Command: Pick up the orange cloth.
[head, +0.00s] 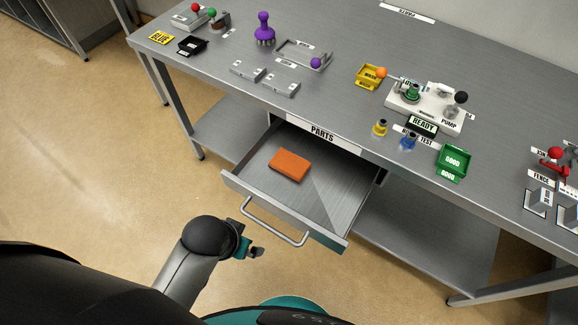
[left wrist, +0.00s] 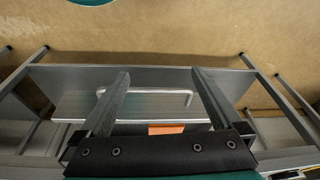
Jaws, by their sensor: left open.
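The orange cloth (head: 290,165) is a small folded block lying flat in the open drawer (head: 325,206), toward its left side. In the left wrist view the cloth (left wrist: 166,129) shows partly, just beyond the gripper's base, with its rest hidden. My left gripper (head: 256,252) is in front of the drawer, outside it and apart from the cloth. In the left wrist view my left gripper (left wrist: 160,80) has its two fingers spread wide with nothing held between them. My right gripper is in neither view.
The drawer, under the PARTS label (head: 322,133), has a bar handle (head: 274,224) on its front. The metal bench (head: 340,110) above carries a purple knobbed tool (head: 264,28), a yellow bin (head: 369,77), a white pump unit (head: 425,108) and a green bin (head: 453,162). Floor lies clear at left.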

